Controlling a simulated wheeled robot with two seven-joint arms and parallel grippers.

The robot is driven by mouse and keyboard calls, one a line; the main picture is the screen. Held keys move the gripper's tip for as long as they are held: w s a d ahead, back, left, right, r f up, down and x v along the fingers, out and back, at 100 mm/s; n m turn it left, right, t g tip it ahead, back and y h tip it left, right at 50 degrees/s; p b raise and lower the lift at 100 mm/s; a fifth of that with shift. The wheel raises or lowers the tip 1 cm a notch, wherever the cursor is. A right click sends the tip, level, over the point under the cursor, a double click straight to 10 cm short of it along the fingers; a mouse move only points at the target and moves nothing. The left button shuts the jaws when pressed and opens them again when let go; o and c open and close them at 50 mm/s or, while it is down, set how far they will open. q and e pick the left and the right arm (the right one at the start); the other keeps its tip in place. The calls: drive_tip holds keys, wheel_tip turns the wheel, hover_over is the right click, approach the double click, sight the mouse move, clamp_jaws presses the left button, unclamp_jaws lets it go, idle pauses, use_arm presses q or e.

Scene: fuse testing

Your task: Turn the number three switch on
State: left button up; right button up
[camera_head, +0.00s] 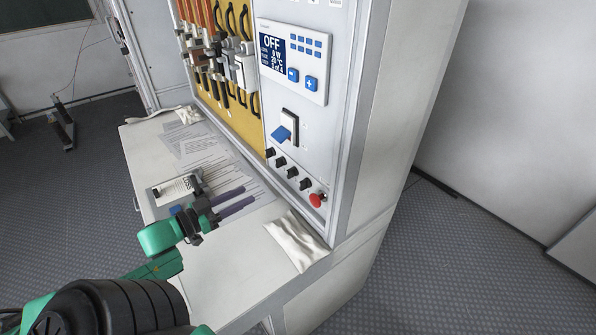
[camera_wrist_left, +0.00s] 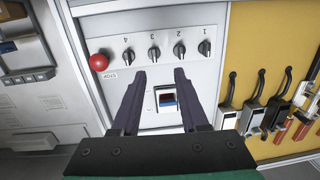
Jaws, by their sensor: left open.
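The number three switch (camera_wrist_left: 154,53) is a black rotary knob on the grey panel, second from the left in the row labelled 4, 3, 2, 1 in the left wrist view. In the head view it is the knob (camera_head: 292,172) second from the red button. My left gripper (camera_head: 247,196) is open and empty, its two dark purple fingers pointing at the panel above the bench. In the left wrist view the knob shows beyond and between the fingertips (camera_wrist_left: 159,72), apart from them. My right gripper is not in view.
A red stop button (camera_head: 317,199) sits at the row's end. A blue rocker switch (camera_head: 282,133) and a display reading OFF (camera_head: 272,42) are above the knobs. Papers (camera_head: 213,155) and a white cloth (camera_head: 297,242) lie on the bench. Black-handled levers stand on the yellow board (camera_head: 258,135).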

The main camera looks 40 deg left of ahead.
use_arm(q)
drive_tip(key=w+r+h, duration=0.1)
drive_tip(key=r, duration=0.1)
approach(287, 171)
drive_tip(key=w, duration=0.1)
drive_tip(key=shift+m, duration=0.4)
drive_tip(key=x, duration=0.7)
drive_tip(key=shift+w+d+f+b, duration=0.1)
drive_tip(key=shift+w+d+b, duration=0.1)
drive_tip(key=shift+w+b, duration=0.15)
drive_tip(key=shift+w+d, duration=0.15)
drive_tip(key=shift+w, duration=0.1)
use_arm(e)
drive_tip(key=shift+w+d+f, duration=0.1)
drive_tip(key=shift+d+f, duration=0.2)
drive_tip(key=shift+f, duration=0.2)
use_arm(q)
clamp_jaws()
